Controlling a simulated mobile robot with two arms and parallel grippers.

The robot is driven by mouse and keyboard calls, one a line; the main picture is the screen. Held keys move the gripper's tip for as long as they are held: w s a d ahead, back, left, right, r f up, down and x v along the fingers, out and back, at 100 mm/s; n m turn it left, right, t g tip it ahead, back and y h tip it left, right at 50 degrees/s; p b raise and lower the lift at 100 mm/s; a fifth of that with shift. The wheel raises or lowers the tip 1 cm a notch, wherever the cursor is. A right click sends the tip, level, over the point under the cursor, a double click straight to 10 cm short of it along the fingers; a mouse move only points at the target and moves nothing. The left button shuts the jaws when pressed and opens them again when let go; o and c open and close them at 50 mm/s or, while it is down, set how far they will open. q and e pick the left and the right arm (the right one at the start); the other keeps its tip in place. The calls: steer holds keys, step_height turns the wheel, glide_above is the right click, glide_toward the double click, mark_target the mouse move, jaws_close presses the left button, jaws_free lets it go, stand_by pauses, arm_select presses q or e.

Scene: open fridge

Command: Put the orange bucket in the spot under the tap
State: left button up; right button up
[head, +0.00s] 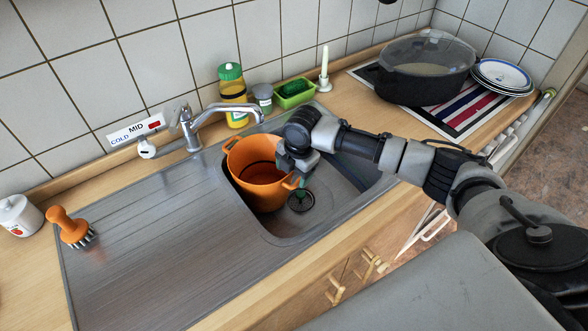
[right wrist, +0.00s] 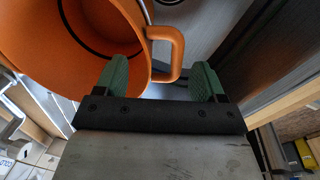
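The orange bucket (head: 258,178) stands in the left part of the sink basin (head: 338,200), slightly tilted in the picture, with its rim just below the tap's (head: 225,110) spout end. My right gripper (head: 301,172) is at the bucket's right side, by its handle. In the right wrist view the bucket (right wrist: 60,45) fills the upper left. There the green fingers of my right gripper (right wrist: 163,72) are spread apart, with the orange handle (right wrist: 178,50) between them and a gap to the right finger. My left gripper is not in view.
A dark drain strainer (head: 300,201) is beside the bucket. Behind the sink are a yellow bottle (head: 233,95), a green sponge tray (head: 294,94) and a candle (head: 324,75). A black pot (head: 425,85) stands at right.

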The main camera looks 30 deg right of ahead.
step_height(320, 180, up, 13)
steer(key=s+b, duration=0.1)
steer(key=shift+s+d, duration=0.25)
steer(key=shift+d, duration=0.15)
stand_by(0.7)
